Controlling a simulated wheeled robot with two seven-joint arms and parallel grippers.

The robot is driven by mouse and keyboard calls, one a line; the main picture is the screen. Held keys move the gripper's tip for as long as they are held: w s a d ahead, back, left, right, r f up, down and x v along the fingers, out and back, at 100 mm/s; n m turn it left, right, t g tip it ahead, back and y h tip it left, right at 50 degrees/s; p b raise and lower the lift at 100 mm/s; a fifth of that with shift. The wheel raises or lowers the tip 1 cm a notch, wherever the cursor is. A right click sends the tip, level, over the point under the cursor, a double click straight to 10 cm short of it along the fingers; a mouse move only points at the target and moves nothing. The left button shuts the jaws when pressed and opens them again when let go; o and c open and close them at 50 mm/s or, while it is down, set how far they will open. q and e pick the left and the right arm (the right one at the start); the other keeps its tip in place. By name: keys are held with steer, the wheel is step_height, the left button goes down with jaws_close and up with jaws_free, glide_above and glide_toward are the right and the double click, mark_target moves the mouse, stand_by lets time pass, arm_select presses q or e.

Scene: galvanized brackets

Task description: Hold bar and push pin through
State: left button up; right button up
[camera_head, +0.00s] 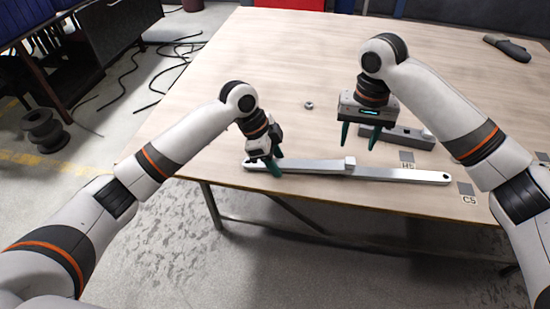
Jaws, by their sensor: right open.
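A long flat silver bar (400,175) lies near the table's front edge, with a hole at its right end and a small raised block (350,161) near its middle. My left gripper (274,162) is at the bar's left part, its dark green fingers on either side of the bar and seemingly shut on it. My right gripper (359,138) is open and empty, fingers pointing down, behind the bar and just left of a grey metal block (405,139). A lighter rounded piece (428,133) shows at that block's right end; I cannot tell whether it is the pin.
A small nut-like part (308,105) lies on the wooden table (240,60). A dark tool (507,47) lies at the far right. The table's back left is clear.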

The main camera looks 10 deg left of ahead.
arm_select(q)
steer(key=shift+o, duration=0.4)
steer(key=p+v, duration=0.2)
steer(key=v, duration=1)
arm_select(e)
steer(key=shift+r, duration=0.95)
arm_select(q)
steer(key=shift+s, duration=0.1)
